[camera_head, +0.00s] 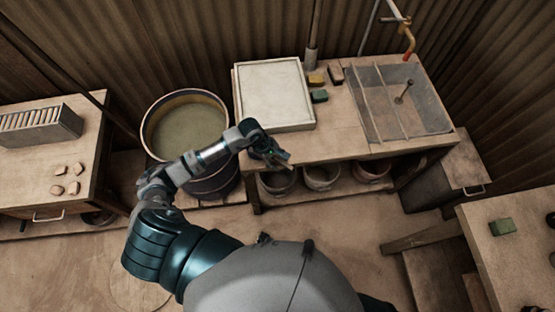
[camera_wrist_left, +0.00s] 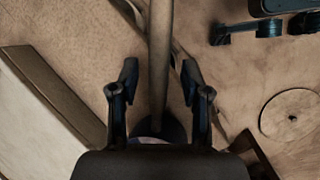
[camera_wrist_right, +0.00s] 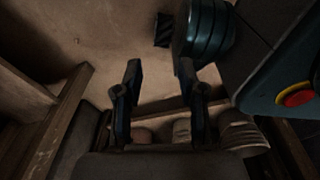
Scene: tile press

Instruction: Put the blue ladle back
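My left gripper (camera_head: 276,157) is at the front edge of the workbench, to the right of the large round tub (camera_head: 188,125). In the left wrist view its fingers (camera_wrist_left: 158,75) are apart, with a gap on each side of a long brown shaft (camera_wrist_left: 160,45) running between them. A dark blue rounded part (camera_wrist_left: 172,130) shows at the shaft's lower end, partly hidden by the gripper; this looks like the blue ladle, but I cannot be sure. My right gripper (camera_wrist_right: 160,75) shows only in its own wrist view, open and empty.
The workbench (camera_head: 335,135) carries a white-topped board (camera_head: 275,95), small blocks and a sink (camera_head: 405,100) with a tap. Several pots stand on the shelf below. A side table (camera_head: 90,150) is at left, another table (camera_head: 515,250) at right.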

